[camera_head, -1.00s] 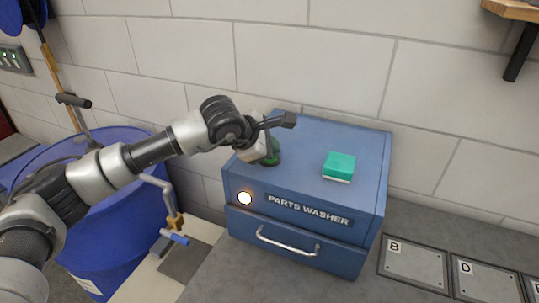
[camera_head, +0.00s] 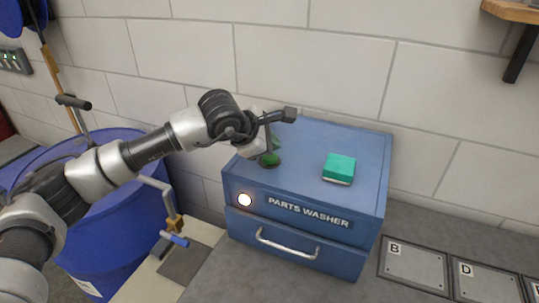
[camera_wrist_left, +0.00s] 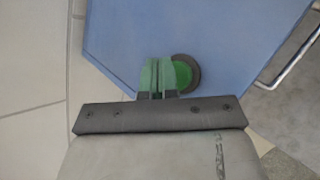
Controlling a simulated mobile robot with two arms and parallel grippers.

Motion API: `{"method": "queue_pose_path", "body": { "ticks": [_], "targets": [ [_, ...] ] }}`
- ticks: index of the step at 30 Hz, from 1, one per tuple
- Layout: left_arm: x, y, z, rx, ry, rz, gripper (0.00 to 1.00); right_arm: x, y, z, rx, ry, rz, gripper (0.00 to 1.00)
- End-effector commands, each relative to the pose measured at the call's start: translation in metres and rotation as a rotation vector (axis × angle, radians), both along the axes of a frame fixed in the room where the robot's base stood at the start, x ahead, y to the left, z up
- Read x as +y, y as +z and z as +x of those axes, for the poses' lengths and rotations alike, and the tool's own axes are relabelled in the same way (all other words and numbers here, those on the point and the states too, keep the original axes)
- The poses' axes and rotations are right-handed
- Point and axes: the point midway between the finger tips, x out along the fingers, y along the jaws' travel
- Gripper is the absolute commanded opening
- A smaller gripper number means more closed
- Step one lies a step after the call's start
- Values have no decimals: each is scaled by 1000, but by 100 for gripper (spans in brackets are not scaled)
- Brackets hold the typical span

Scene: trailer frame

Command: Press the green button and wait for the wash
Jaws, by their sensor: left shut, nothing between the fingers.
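The blue parts washer (camera_head: 315,262) stands against the wall, its drawer front shut. The round green button (camera_head: 270,160) with a dark collar is on the left part of its top. It also shows in the left wrist view (camera_wrist_left: 183,74), just right of the fingertips and partly overlapped by them. My left gripper (camera_head: 275,144) is shut and empty, with green fingertips just above the button. The fingertips show in the left wrist view (camera_wrist_left: 158,76); I cannot tell whether they touch the button. A round lamp (camera_head: 245,200) on the washer's front glows white. My right gripper is not in view.
A teal and white block (camera_head: 339,168) lies on the washer's top, right of the button. A blue barrel (camera_head: 105,245) stands at the left. Grey plates lettered B (camera_head: 415,268) and D (camera_head: 486,283) lie on the bench at the right.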

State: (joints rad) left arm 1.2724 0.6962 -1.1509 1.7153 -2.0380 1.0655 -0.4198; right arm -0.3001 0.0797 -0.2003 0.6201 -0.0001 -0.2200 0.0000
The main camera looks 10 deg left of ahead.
Motion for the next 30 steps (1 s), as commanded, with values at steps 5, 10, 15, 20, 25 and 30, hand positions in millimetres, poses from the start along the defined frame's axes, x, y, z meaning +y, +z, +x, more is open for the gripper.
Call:
{"method": "queue_pose_path", "body": {
  "ticks": [5, 10, 15, 20, 25, 30],
  "targets": [
    [0, 1, 0, 0, -1, -1, 0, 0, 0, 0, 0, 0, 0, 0],
    [0, 3, 0, -1, 0, -1, 0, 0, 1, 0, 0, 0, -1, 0],
    [0, 15, 0, -1, -1, -2, 0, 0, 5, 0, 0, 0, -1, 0],
    [0, 32, 0, -3, -1, -2, 0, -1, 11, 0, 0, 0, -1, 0],
    [-1, 48, 0, -1, -1, -2, 0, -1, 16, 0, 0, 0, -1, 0],
    [0, 52, 0, -1, -1, -2, 0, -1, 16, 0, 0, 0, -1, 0]
  ]
}}
